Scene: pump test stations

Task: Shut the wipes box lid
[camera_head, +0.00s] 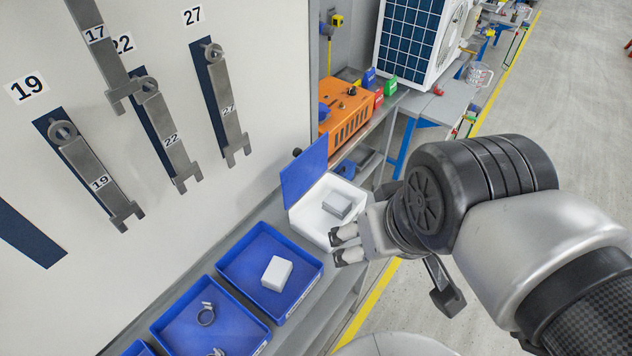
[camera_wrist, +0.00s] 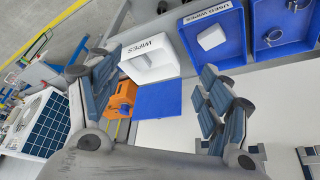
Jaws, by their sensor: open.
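The wipes box (camera_head: 309,221) is white and stands on the grey shelf along the wall, with a pale grey block of wipes (camera_head: 337,205) inside. Its blue lid (camera_head: 304,170) stands open, upright on the wall side. The box (camera_wrist: 165,71) also shows in the wrist view with "WIPES" on its front, and the lid (camera_wrist: 158,100) lies between my fingers in that picture. My gripper (camera_head: 346,246) is open and empty, near the right front of the box. I cannot tell whether it touches the box. In the wrist view its fingers (camera_wrist: 157,75) are spread wide.
A blue used-wipes tray (camera_head: 251,285) with a white block sits left of the box. Another blue tray (camera_head: 185,335) holds ring clamps. An orange machine (camera_head: 345,118) stands behind the lid. Numbered wrenches (camera_head: 163,130) hang on the wall. Open floor lies right.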

